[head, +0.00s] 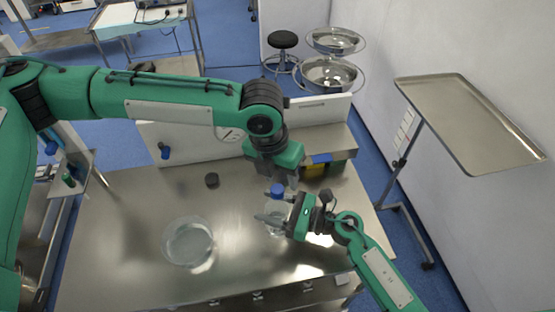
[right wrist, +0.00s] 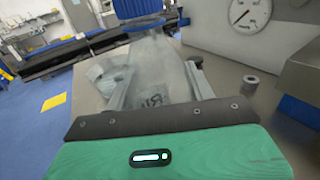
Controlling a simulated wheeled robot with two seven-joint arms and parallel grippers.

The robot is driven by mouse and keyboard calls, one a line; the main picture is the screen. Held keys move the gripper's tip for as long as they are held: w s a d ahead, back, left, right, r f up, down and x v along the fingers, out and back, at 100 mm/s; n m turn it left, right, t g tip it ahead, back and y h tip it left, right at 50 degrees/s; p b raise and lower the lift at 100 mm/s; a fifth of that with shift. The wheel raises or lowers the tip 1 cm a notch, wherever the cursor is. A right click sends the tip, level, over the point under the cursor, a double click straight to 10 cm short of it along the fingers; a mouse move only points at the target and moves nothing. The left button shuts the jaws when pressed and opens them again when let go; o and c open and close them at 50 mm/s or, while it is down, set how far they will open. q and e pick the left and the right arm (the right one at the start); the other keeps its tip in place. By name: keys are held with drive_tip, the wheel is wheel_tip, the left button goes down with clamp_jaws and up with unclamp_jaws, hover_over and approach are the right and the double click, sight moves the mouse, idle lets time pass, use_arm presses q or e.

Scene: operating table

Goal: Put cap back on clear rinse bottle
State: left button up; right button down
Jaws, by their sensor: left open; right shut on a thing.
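The clear rinse bottle (head: 274,212) is held upright above the steel table by my right gripper (head: 281,218), which is shut around its body. In the right wrist view the bottle (right wrist: 158,72), with dark print on its side, stands between the two fingers. A blue cap (head: 277,190) is at the bottle's top. The cap (right wrist: 143,22) also shows at the mouth in the right wrist view; I cannot tell whether it is fully seated. My left gripper (head: 274,178) is open just above the cap, pointing down. Its fingertips are partly hidden.
A clear glass bowl (head: 188,242) and a small dark round object (head: 211,180) stand on the steel table (head: 120,235). A tray stand (head: 470,120) is at the right.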

sight(277, 189)
use_arm(q)
drive_tip(key=n, duration=0.3)
drive_tip(key=shift+r, duration=0.15)
drive_tip(key=n, duration=0.4)
drive_tip(key=shift+r+n, duration=0.25)
drive_tip(key=shift+n, duration=0.15)
drive_tip(key=n, duration=0.6)
drive_tip(key=shift+r+y, duration=0.3)
drive_tip(key=shift+r, duration=0.05)
drive_tip(key=n, duration=0.3)
drive_tip(key=shift+r, duration=0.1)
drive_tip(key=n, duration=0.5)
drive_tip(key=shift+r, duration=0.25)
drive_tip(key=n, duration=0.6)
drive_tip(key=shift+s+a+r+y, duration=0.1)
drive_tip(key=shift+r+y, duration=0.2)
drive_tip(key=shift+r, duration=0.05)
drive_tip(key=n, duration=0.6)
drive_tip(key=shift+r+n, duration=0.3)
drive_tip(key=n, duration=0.4)
drive_tip(key=shift+a+r+n, duration=0.1)
drive_tip(key=shift+r+n, duration=0.2)
drive_tip(key=n, duration=0.4)
drive_tip(key=shift+r+n+y, duration=0.25)
drive_tip(key=shift+n+y, duration=0.05)
drive_tip(key=n, duration=0.4)
drive_tip(key=shift+s+a+r+n, duration=0.1)
drive_tip(key=shift+r+n, duration=0.15)
drive_tip(key=shift+n, duration=0.15)
drive_tip(key=shift+f, duration=4.05)
